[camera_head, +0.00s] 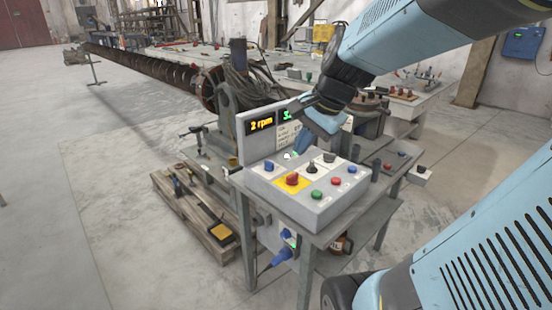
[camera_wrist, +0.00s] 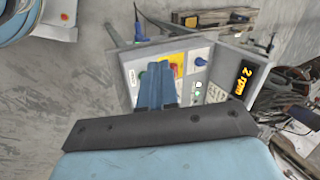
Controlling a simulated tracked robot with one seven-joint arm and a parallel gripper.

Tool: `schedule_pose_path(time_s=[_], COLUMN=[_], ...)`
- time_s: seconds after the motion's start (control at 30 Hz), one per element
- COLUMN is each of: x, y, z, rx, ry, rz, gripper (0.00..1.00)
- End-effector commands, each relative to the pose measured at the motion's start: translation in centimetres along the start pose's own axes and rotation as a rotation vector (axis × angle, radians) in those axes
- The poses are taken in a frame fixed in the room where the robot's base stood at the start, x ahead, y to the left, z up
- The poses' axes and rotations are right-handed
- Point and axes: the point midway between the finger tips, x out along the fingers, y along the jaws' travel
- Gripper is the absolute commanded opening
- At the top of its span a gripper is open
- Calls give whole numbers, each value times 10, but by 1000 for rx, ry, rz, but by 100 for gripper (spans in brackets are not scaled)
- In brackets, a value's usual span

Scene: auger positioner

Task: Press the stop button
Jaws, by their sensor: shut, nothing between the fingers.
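A grey control box (camera_head: 265,190) on a stand carries several controls. A red mushroom button (camera_head: 292,179) sits on a yellow plate at its front left; it also shows in the wrist view (camera_wrist: 173,69), partly behind my fingers. A smaller red button (camera_head: 336,181) sits to its right, beside a green button (camera_head: 316,194). No label is readable that tells which is the stop button. My gripper (camera_head: 300,150) is shut and empty, its blue fingers pointing down above the back of the box, apart from both red buttons. In the wrist view the closed fingers (camera_wrist: 158,72) hide part of the panel.
A display panel reading "2 rpm" (camera_head: 261,124) stands upright behind the controls, close to my gripper. A blue knob (camera_head: 268,166) and a black knob (camera_head: 311,167) share the box top. A long auger (camera_head: 150,68) lies behind. A wooden pallet (camera_head: 195,215) stands left.

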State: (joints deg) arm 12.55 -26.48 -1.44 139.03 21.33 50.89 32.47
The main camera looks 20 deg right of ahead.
Motion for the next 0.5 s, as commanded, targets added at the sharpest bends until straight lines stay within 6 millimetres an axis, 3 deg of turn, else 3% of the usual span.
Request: schedule_pose_path(time_s=[0.5], x=[52], y=[-10], z=[-105], rx=[1125], ry=[-181], rz=[-85], gripper=[0])
